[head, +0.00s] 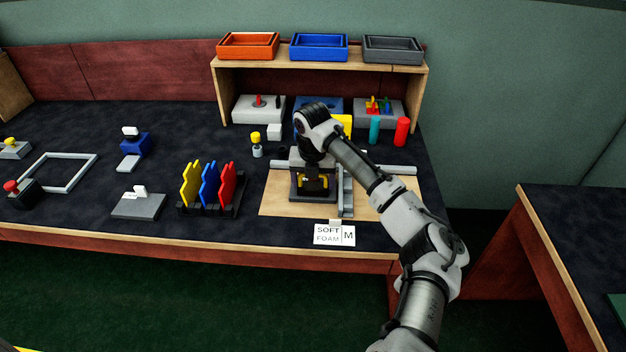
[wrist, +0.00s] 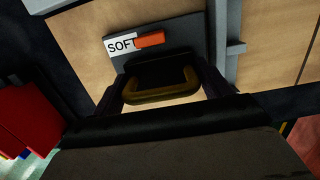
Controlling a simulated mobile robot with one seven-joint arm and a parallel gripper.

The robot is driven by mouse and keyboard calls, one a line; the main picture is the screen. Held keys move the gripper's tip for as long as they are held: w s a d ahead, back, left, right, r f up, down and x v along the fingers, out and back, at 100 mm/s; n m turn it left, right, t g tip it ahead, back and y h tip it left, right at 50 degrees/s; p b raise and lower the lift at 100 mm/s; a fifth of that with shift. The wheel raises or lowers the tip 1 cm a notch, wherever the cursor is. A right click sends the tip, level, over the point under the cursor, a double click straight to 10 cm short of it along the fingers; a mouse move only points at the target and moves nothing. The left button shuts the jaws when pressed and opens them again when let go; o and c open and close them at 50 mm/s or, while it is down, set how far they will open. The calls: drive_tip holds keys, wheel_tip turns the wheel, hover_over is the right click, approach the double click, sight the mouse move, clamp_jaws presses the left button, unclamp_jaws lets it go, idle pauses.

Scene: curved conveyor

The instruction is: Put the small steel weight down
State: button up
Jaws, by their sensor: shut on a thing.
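The small steel weight (wrist: 160,92) is a dark block with a dull yellow handle, seen between my fingers in the wrist view. My gripper (head: 313,183) is shut on it above the tan board (head: 275,205) at the front right of the bench. In the head view the yellow handle shows between the fingers, and the arm hides part of the area. A dark grey plate (wrist: 190,33) with a partly covered "SOF" label and an orange bar lies under the weight in the wrist view. I cannot tell whether the weight touches it.
A grey rail (head: 347,190) stands just right of my gripper. A "SOFT FOAM M" card (head: 334,235) is at the board's front edge. A rack of yellow, blue and red pieces (head: 210,190) stands left. A wooden shelf (head: 222,85) with trays on top is behind.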

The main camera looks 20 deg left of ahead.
drive_tip(key=shift+f, duration=0.1)
drive_tip(key=o, duration=1.4)
